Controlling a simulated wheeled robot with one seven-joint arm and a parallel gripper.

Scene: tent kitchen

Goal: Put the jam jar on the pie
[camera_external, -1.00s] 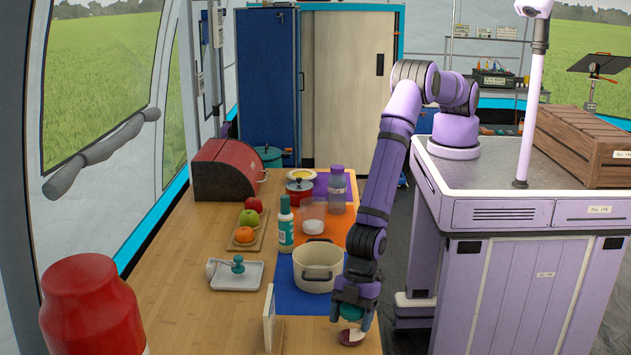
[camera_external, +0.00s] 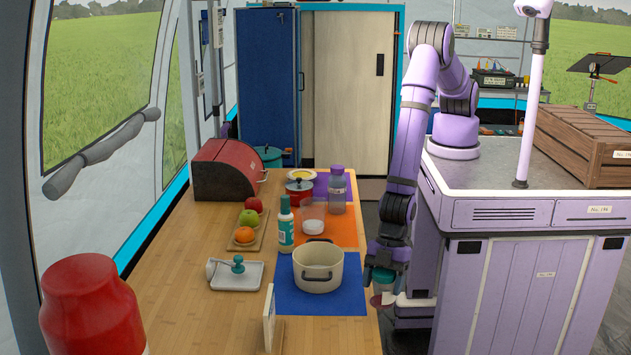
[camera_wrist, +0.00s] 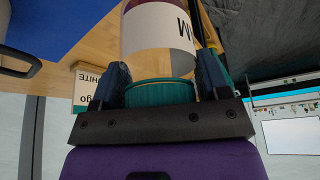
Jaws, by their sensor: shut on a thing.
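My gripper (camera_external: 386,274) is shut on the jam jar (camera_external: 382,299) and holds it by its teal lid, just beyond the right edge of the counter. In the wrist view the jar (camera_wrist: 160,28) has a white label and dark red contents, with its teal lid between the fingers of my gripper (camera_wrist: 162,78). A round yellow-topped thing (camera_external: 301,174), which looks like the pie, lies at the far end of the counter. It is small and its details are unclear.
A cream pot (camera_external: 318,268) stands on a blue mat (camera_external: 338,301) left of my gripper. A fruit board (camera_external: 238,245) lies left.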

